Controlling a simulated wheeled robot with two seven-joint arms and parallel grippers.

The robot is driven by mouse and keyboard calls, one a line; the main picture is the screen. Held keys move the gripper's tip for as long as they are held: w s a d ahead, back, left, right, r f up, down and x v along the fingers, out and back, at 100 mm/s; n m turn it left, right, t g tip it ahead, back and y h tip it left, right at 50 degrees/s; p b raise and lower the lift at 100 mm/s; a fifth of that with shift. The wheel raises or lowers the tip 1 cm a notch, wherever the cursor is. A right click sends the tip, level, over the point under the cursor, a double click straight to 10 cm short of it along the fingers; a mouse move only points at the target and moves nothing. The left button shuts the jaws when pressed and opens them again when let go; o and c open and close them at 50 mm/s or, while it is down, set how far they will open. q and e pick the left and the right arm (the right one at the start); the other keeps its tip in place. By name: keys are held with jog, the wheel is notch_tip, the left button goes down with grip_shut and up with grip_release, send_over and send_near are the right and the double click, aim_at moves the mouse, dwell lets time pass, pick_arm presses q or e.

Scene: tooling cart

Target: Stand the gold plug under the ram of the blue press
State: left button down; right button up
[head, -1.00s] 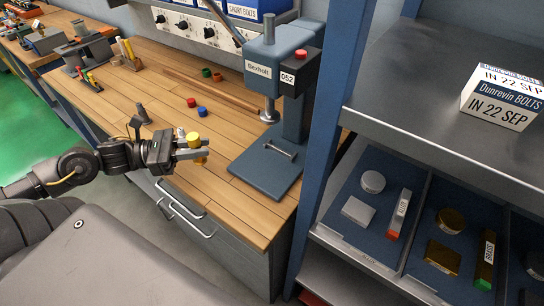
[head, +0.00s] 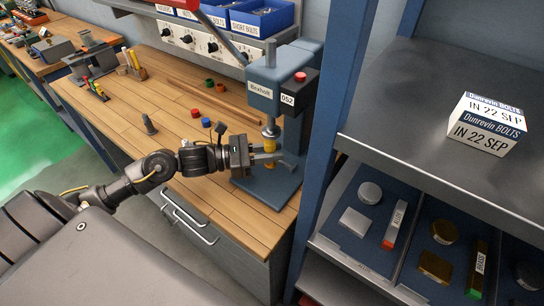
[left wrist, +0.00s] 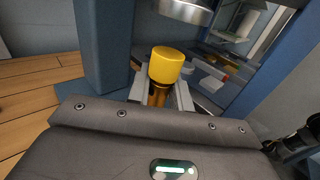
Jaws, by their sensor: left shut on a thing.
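The gold plug (head: 270,146) is upright between the fingers of my left gripper (head: 270,156), which is shut on it. In the left wrist view the plug (left wrist: 166,66) shows a wide yellow head over a narrower darker stem between the fingers. The blue press (head: 275,85) stands at the right end of the bench. Its metal ram (head: 271,130) shows just above the plug in the head view. In the left wrist view the ram (left wrist: 187,10) is at the top, slightly right of the plug. I cannot tell whether the plug touches the press base (head: 265,188). My right gripper is not in view.
Red (head: 194,113) and blue (head: 206,122) caps and a dark upright bolt (head: 150,124) stand on the wooden bench left of the press. A blue post (head: 335,130) and a grey shelf (head: 430,150) are close on the right. The bench's front left is clear.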

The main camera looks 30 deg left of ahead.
pick_arm(q)
jog(key=shift+w+d, duration=0.1)
jog(key=shift+d, duration=0.05)
jog(key=shift+f+p, duration=0.7)
jog(key=shift+f, duration=1.05)
jog(key=shift+f+b, duration=0.25)
jog(key=shift+b, duration=0.05)
jog(key=c, duration=1.3)
grip_release()
jog(key=shift+r, duration=0.1)
jog(key=shift+o, duration=0.2)
